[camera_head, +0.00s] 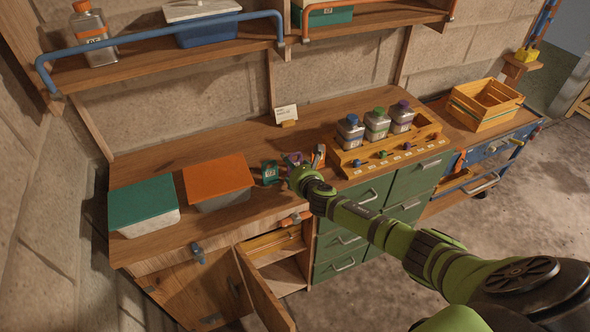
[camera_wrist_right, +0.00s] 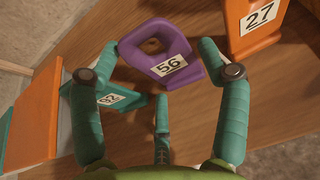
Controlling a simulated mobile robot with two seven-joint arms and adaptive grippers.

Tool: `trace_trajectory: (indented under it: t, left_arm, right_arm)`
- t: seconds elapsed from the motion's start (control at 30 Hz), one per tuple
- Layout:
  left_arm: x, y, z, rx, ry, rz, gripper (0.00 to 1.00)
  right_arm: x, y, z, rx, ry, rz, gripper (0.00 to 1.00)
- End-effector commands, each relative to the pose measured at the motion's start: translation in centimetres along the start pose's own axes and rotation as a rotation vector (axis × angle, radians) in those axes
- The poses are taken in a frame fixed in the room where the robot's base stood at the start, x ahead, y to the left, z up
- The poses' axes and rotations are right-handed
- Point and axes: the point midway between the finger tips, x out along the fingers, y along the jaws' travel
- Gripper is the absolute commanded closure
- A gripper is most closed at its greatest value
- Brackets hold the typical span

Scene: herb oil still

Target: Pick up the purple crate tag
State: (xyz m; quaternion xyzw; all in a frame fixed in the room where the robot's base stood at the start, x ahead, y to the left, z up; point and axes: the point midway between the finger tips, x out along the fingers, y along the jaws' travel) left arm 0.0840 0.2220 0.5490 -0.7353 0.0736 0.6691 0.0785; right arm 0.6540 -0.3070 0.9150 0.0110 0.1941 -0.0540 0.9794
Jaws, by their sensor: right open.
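The purple crate tag (camera_wrist_right: 153,44) has a round hole in its top and a white label reading 56. It stands on the wooden bench top and shows small in the head view (camera_head: 293,158), partly hidden behind my right gripper. My right gripper (camera_head: 304,172) is open, its fingers pointing at the tag. In the right wrist view the tag lies between the tips of the two outer fingers (camera_wrist_right: 157,58), with a third finger below it. I cannot tell whether any finger touches it. My left gripper is not in view.
A teal tag (camera_head: 270,172) marked 92 stands close on the left, partly behind a finger in the wrist view. An orange tag (camera_wrist_right: 252,24) marked 27 stands on the right. An orange-lidded box (camera_head: 217,177) and a bottle rack (camera_head: 390,150) flank them. A cabinet door (camera_head: 262,290) hangs open below.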

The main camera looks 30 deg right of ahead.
Motion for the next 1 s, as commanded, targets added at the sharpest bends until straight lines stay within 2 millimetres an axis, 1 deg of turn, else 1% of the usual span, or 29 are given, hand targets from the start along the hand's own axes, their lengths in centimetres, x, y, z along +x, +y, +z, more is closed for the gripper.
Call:
trace_trajectory:
  t: [0.1,0.27,0.3,0.37,0.4,0.77,0.87,1.0]
  left_arm:
    - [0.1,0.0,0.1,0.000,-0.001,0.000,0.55]
    - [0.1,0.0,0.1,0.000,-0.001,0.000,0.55]
    - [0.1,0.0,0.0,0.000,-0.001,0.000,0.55]
    - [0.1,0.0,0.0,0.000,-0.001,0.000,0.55]
    - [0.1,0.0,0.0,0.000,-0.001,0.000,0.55]
    - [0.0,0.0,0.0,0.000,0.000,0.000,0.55]
    - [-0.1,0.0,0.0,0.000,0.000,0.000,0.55]
    - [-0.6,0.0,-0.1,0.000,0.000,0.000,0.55]
  right_arm:
    - [0.3,0.0,0.1,0.000,-0.001,0.001,0.24]
    - [0.3,0.0,0.1,0.000,-0.001,0.001,0.24]
    - [0.3,0.0,0.1,0.000,-0.001,0.001,0.28]
    - [0.3,0.0,0.1,0.000,-0.001,0.000,0.52]
    - [0.3,0.0,0.1,0.000,0.000,0.000,0.62]
    - [0.3,0.0,0.1,0.000,-0.001,0.000,0.62]
    - [0.2,0.0,0.4,-0.001,-0.002,0.000,0.62]
    - [-0.3,0.0,1.8,-0.003,-0.004,0.000,0.62]
